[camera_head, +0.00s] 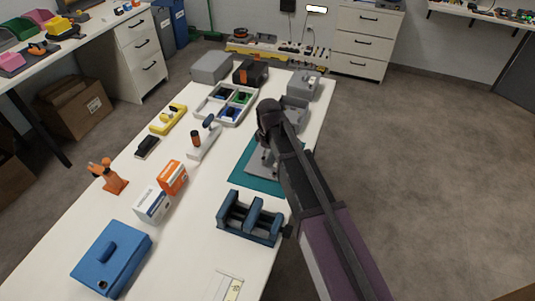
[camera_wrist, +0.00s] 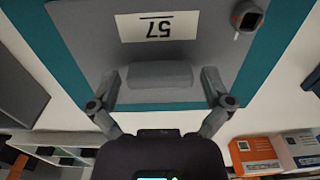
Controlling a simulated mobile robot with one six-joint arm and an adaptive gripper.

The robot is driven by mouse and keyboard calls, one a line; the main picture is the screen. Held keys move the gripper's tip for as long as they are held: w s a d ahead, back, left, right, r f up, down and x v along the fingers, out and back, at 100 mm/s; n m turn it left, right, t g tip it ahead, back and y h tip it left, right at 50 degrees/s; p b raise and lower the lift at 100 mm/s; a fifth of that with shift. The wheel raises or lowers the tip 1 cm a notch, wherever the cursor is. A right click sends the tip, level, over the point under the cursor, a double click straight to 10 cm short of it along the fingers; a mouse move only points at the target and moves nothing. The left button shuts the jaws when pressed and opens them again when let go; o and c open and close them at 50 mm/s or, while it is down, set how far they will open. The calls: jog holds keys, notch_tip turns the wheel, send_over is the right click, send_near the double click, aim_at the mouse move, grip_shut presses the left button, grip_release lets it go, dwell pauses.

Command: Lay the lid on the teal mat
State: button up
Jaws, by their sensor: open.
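The grey lid (camera_wrist: 85,40), marked with a white "57" label, lies flat over the teal mat (camera_wrist: 258,50) in the wrist view. I cannot tell from the pictures whether it touches the mat. Its bar handle (camera_wrist: 160,75) is between the fingers of my open gripper (camera_wrist: 160,86), with gaps on both sides. In the head view my arm hides much of the lid (camera_head: 257,166), and the teal mat (camera_head: 243,178) shows around its left and front. My gripper (camera_head: 266,160) is low over the lid there, partly hidden.
A dark blue rack (camera_head: 250,218) stands in front of the mat. A divided tray (camera_head: 226,105) and a grey box (camera_head: 293,108) are behind. Orange (camera_head: 172,178) and white (camera_head: 152,204) cartons stand to the left.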

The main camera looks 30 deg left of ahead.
aim_at(269, 153)
jog(key=shift+r, duration=0.2)
notch_tip(269, 153, up, 12)
jog(key=p, duration=1.2)
dwell(1.0)
jog(key=s+d+m, duration=0.1)
jog(key=d+m, duration=0.8)
jog(key=d, duration=1.4)
jog(key=s+d+m, duration=0.1)
jog(key=d+m, duration=0.9)
jog(key=d, duration=1.4)
